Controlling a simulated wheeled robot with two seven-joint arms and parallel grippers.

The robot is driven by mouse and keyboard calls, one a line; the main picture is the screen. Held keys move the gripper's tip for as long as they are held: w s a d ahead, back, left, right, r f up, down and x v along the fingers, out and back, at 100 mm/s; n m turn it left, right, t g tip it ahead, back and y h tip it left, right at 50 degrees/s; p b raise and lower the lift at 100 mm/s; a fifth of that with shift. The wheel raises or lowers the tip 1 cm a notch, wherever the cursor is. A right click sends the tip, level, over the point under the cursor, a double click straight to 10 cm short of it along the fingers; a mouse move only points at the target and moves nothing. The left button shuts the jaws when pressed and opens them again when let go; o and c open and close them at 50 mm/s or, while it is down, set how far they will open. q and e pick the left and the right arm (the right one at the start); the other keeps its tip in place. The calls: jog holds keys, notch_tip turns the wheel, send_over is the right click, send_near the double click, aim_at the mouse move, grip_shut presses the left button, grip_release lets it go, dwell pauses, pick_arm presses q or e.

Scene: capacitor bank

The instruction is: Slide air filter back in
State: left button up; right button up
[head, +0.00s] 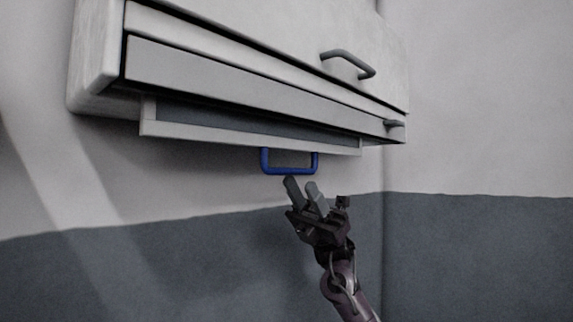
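The air filter (215,141) is a flat panel with a light frame and a dark grey face. It sticks out below the underside of the wall cabinet (240,78). A blue U-shaped handle (290,171) hangs from its front edge. My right gripper (302,184) is just below the handle, with its fingers pointing up at it. The two fingers are a little apart with nothing seen between them, and they look clear of the handle. How far the gripper is from the handle in depth is hard to tell. My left gripper is not in the view.
The cabinet has a grey bar handle (348,63) on its front and a small latch (394,124) at its lower right. The wall (200,250) behind is light above and dark grey below.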

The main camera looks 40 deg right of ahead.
aim_at(293, 171)
jog(key=p+x, duration=0.2)
jog(key=x, duration=0.2)
jog(key=shift+s+r, duration=0.1)
jog(key=shift+r, duration=0.1)
jog(key=shift+a+r, duration=0.2)
jog(key=shift+a, duration=0.2)
grip_shut()
